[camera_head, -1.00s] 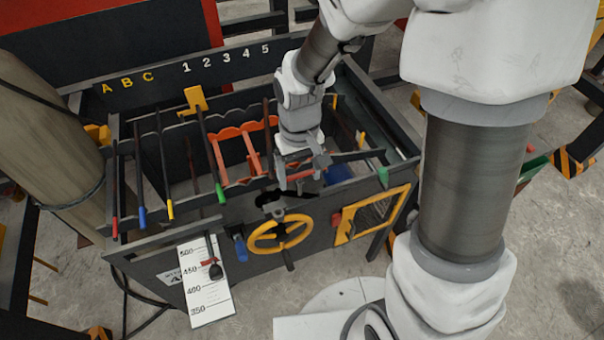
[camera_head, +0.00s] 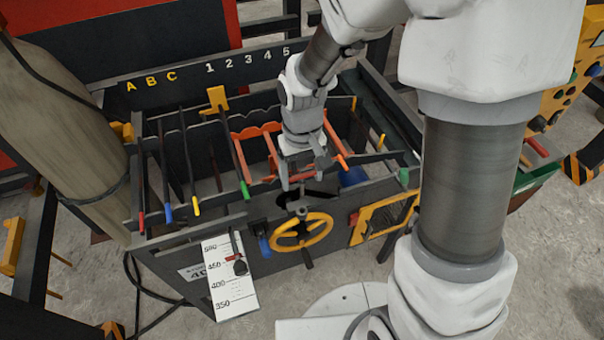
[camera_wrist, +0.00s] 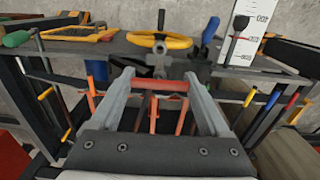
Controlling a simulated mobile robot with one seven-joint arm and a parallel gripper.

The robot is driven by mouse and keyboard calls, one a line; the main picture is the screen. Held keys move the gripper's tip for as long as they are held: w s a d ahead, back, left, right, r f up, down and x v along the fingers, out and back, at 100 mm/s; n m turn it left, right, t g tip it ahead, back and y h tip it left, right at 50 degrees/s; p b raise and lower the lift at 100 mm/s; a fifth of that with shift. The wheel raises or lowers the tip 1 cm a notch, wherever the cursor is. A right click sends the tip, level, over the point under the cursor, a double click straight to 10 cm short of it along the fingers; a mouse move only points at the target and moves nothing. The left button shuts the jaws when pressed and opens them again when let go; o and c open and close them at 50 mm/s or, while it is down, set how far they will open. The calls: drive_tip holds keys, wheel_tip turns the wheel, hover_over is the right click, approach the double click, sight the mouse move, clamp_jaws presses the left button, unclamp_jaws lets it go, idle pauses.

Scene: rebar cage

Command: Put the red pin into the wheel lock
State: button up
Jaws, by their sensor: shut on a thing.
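My gripper (camera_wrist: 160,86) is shut on the red pin (camera_wrist: 160,86), which lies crosswise between its two fingertips in the wrist view. That fitting seems to be the wheel lock. The pin appears apart from it, though the exact gap cannot be told.
The dark cage frame (camera_head: 330,212) has several rods with coloured tips across its top left and orange notched racks (camera_head: 243,150) inside. A yellow-framed mesh panel (camera_head: 388,217) is right of the wheel. A white scale (camera_head: 229,279) is left of it.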

sight(302, 195)
drive_tip(key=shift+f, duration=0.1)
drive_tip(key=shift+f+b, duration=2.45)
drive_tip(key=shift+f, duration=0.35)
wheel_tip(302, 195, down, 6)
drive_tip(key=b, duration=0.5)
drive_tip(key=shift+f+b, duration=0.15)
drive_tip(key=shift+b, duration=0.15)
idle(1.3)
drive_tip(key=o, duration=1.3)
wheel_tip(302, 195, up, 18)
drive_tip(key=shift+f+p, duration=0.15)
drive_tip(key=shift+p, duration=0.5)
drive_tip(key=s+d+r+m+t, duration=0.3)
drive_tip(key=s+d+r+t, duration=0.2)
drive_tip(key=s+d, duration=0.5)
drive_tip(key=shift+s+d+r+t, duration=0.3)
drive_tip(key=shift+s+r, duration=0.4)
drive_tip(key=shift+s, duration=0.5)
